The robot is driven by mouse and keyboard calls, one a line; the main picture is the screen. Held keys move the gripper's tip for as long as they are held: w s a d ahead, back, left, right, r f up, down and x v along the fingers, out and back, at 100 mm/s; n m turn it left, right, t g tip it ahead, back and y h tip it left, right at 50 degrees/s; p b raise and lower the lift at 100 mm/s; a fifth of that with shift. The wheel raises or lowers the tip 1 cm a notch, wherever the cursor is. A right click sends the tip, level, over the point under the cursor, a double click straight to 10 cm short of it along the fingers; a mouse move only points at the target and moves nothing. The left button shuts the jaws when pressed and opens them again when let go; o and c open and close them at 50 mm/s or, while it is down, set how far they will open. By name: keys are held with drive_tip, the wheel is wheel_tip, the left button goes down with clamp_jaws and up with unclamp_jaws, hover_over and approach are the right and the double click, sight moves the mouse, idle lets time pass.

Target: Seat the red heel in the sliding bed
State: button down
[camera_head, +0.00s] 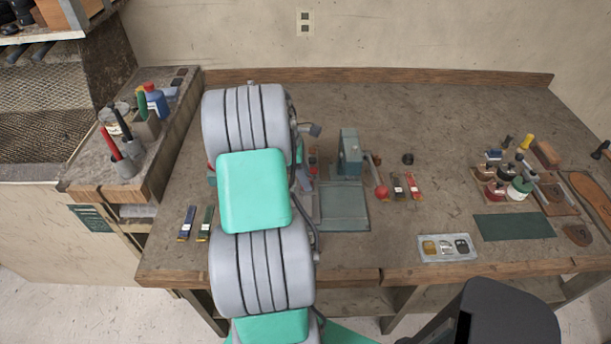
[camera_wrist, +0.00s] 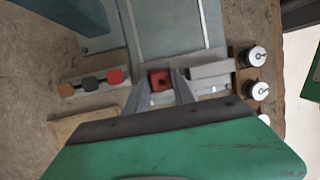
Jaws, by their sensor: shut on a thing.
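The red heel (camera_wrist: 160,79), a small block with a dark hollow in its top, shows in the wrist view. My gripper (camera_wrist: 161,86) is shut on it, with one finger on each side. The heel is at the near edge of a grey-blue plate with a rail (camera_wrist: 165,30), which looks like part of the sliding bed. I cannot tell whether the heel touches the surface below. In the head view my arm hides the gripper and the heel. The teal stitcher (camera_head: 349,153) stands there with a flat framed plate (camera_head: 343,208) in front.
In the wrist view, a pale strip with red and dark pieces (camera_wrist: 91,82) lies left, and a grey block (camera_wrist: 211,71) and a wooden holder with white round tops (camera_wrist: 247,75) lie right. In the head view, a metal tray (camera_head: 446,248) and green mat (camera_head: 514,226) lie right.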

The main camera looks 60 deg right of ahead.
drive_tip(key=shift+f, duration=0.55)
drive_tip(key=c, duration=1.3)
unclamp_jaws()
drive_tip(key=shift+c, duration=0.2)
drive_tip(key=p+v, duration=0.8)
drive_tip(key=v, duration=0.3)
